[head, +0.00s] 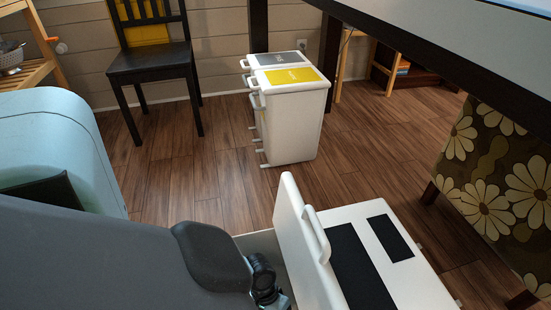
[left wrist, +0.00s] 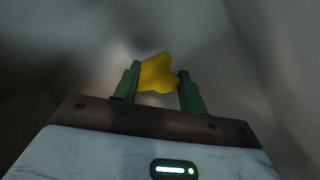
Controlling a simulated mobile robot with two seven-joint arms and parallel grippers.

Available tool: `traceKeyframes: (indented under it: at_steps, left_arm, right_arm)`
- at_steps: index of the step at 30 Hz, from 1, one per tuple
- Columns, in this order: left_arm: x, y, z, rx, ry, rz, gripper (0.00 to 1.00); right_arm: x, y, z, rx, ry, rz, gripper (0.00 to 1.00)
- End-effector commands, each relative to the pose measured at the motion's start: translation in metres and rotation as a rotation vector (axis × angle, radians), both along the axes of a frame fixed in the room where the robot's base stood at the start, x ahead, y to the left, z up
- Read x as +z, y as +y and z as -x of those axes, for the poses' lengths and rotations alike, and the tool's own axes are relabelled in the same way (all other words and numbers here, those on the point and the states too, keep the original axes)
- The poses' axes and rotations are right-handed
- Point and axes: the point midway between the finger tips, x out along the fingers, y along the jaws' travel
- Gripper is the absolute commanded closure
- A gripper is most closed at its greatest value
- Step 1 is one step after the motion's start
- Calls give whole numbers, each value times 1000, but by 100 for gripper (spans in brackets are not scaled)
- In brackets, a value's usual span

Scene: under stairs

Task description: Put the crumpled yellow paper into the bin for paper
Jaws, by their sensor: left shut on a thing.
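The crumpled yellow paper (left wrist: 158,74) shows in the left wrist view, between the green fingers of my left gripper (left wrist: 159,82), which is shut on it. Dim, pale grey surfaces surround it, like the inside of a container. In the head view my left arm reaches down to an open white bin (head: 258,244) at the bottom centre, whose raised lid (head: 300,250) stands tilted. The arm hides my gripper, the paper and most of the bin's opening there. I cannot read which bin is for paper. My right gripper is in neither view.
A white surface with black panels (head: 390,238) lies right of the raised lid. Farther off stand closed white bins with a yellow label (head: 292,75) and a grey label (head: 280,58). A black chair (head: 150,58), a floral armchair (head: 490,180) and a dark table edge surround clear wooden floor.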

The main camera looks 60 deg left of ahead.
Motion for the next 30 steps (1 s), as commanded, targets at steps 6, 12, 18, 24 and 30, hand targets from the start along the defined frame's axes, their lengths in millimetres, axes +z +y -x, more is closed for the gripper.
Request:
traceKeyframes:
  at_steps: [6,12,18,24,30]
  left_arm:
    - [0,0,0,0,0,1,100]
    - [-5,0,0,0,0,1,100]
    - [-10,0,0,0,0,1,100]
    - [-11,0,0,-1,-1,1,55]
    - [-11,0,0,-1,-1,1,37]
  right_arm:
    - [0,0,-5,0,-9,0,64]
    - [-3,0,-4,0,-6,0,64]
    - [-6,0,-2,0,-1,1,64]
    - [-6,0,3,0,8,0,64]
    - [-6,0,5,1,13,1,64]
